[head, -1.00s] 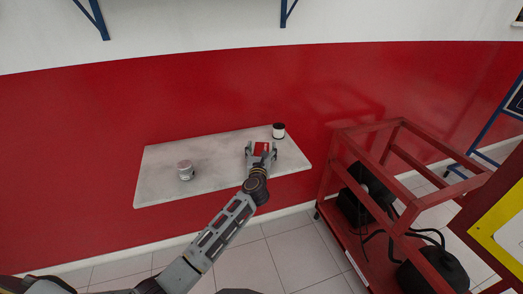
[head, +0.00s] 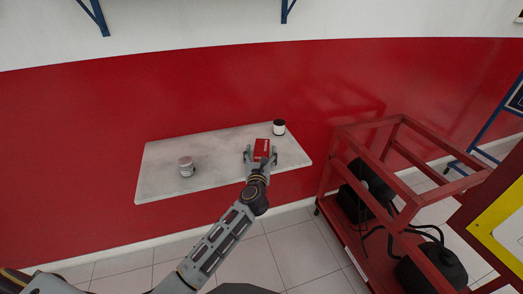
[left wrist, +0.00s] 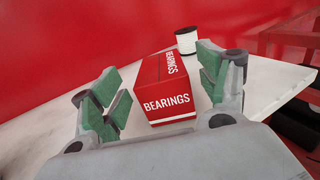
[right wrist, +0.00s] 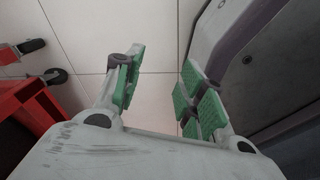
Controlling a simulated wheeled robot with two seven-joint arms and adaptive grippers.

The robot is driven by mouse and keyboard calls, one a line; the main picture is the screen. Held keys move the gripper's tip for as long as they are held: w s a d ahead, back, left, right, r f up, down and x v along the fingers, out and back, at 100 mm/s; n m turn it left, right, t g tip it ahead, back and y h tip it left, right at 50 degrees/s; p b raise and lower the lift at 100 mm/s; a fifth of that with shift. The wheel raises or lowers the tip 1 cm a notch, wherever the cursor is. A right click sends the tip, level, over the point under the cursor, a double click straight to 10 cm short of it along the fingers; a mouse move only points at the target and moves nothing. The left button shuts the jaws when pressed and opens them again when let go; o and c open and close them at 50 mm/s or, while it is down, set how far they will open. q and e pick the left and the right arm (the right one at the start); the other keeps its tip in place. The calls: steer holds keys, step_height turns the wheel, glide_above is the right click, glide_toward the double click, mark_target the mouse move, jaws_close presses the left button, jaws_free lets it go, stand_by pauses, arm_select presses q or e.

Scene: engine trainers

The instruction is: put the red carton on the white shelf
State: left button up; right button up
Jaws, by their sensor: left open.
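The red carton (head: 262,147), marked "BEARINGS" in the left wrist view (left wrist: 167,92), sits upright on the white shelf (head: 215,165) against the red wall. My left gripper (head: 261,156) is open just in front of the carton. In the left wrist view its green-padded fingers (left wrist: 160,92) are spread to either side of the carton, with a visible gap on the left. My right gripper (right wrist: 158,92) is open and empty above the tiled floor, seen only in the right wrist view.
A pale can (head: 186,167) stands toward the shelf's left. The shelf between is clear. A red metal frame cart (head: 400,185) stands at the right.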

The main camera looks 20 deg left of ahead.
arm_select(q)
steer(key=shift+s+d, duration=0.25)
steer(key=shift+s, duration=1)
steer(key=shift+s+d, duration=0.2)
steer(key=shift+s, duration=0.9)
steer(key=shift+s+d, duration=0.2)
steer(key=shift+s, duration=0.8)
arm_select(e)
steer(key=shift+s, duration=0.1)
steer(key=shift+d, duration=0.15)
